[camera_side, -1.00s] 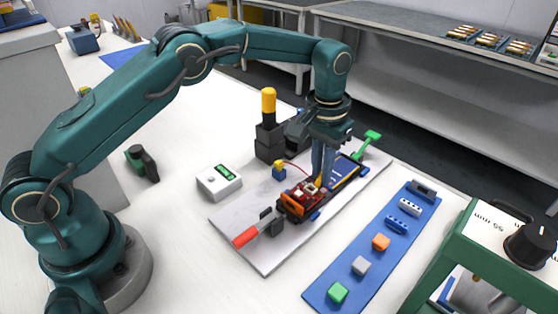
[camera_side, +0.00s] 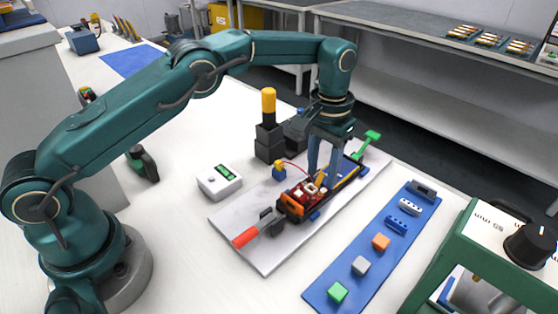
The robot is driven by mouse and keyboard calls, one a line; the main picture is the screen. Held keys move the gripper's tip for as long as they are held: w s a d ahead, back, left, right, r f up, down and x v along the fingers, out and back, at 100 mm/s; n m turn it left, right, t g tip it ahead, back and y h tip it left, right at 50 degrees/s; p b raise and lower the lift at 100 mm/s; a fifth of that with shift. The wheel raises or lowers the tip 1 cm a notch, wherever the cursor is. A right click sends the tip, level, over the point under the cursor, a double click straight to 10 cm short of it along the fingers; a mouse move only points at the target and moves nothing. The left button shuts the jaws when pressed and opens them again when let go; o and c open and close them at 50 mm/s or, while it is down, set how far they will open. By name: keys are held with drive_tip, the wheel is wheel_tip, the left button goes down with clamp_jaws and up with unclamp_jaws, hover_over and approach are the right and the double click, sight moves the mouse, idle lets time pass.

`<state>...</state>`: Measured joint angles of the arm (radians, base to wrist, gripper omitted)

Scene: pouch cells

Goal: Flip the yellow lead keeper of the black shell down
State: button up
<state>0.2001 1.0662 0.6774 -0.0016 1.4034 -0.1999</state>
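The black shell (camera_side: 283,208) lies in a fixture on the grey plate, with red and white parts inside it and an orange piece at its near left end. A narrow yellow piece, which looks like the lead keeper (camera_side: 351,177), shows along the shell's far right part, beside the right finger. Its exact tilt is too small to tell. My gripper (camera_side: 323,178) points down over the middle of the shell. Its two fingers are apart with a visible gap, and I see nothing held between them. The fingertips partly hide the shell's middle.
A red-handled clamp (camera_side: 245,237) is at the plate's near left and a green handle (camera_side: 373,136) at its far right. A white meter box (camera_side: 219,183), a small yellow-blue block (camera_side: 279,171) and a black post with yellow top (camera_side: 268,103) stand left. A blue strip (camera_side: 318,291) with several blocks lies right.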

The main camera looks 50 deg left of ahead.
sight(321, 176)
drive_tip(key=shift+r, duration=2)
drive_tip(key=s+a+r, duration=0.1)
drive_tip(key=a+r, duration=0.1)
drive_tip(key=a, duration=0.1)
drive_tip(key=s+a+r, duration=0.1)
drive_tip(key=a+r, duration=0.1)
drive_tip(key=a, duration=0.2)
drive_tip(key=a+r, duration=0.3)
drive_tip(key=a, duration=0.1)
drive_tip(key=shift+s+a, duration=0.2)
drive_tip(key=shift+s, duration=0.2)
